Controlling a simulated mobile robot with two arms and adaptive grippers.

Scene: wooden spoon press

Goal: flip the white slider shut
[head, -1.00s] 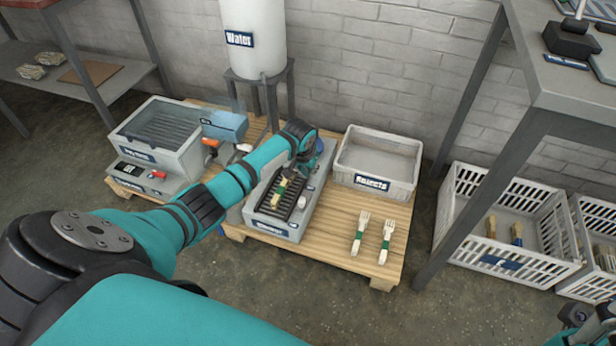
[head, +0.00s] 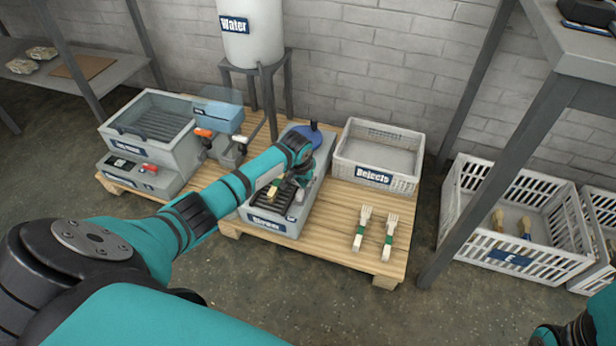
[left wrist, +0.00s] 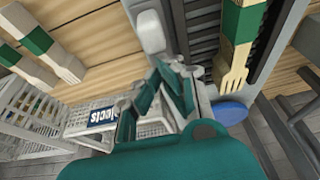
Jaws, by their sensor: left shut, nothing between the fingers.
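The grey warmer (head: 262,226) stands on the wooden pallet, with forks with green and yellow bands on its dark slatted top. A white rounded piece, apparently the slider (left wrist: 152,32), shows in the left wrist view beside the slats. I cannot make it out in the head view, where my gripper covers that side. My left gripper (head: 300,190) is over the warmer's right side. In the left wrist view its shut, empty fingers (left wrist: 168,72) are just below the white piece; I cannot tell whether they touch. Only a bit of my right arm shows at the bottom right.
A blue round knob (head: 314,134) is at the warmer's back. The rejects bin (head: 372,178) stands to the right, with two forks (head: 362,228) on the pallet before it. A grey machine (head: 150,130) and a water tank (head: 252,35) stand left and behind. A white crate (head: 500,262) is farther right.

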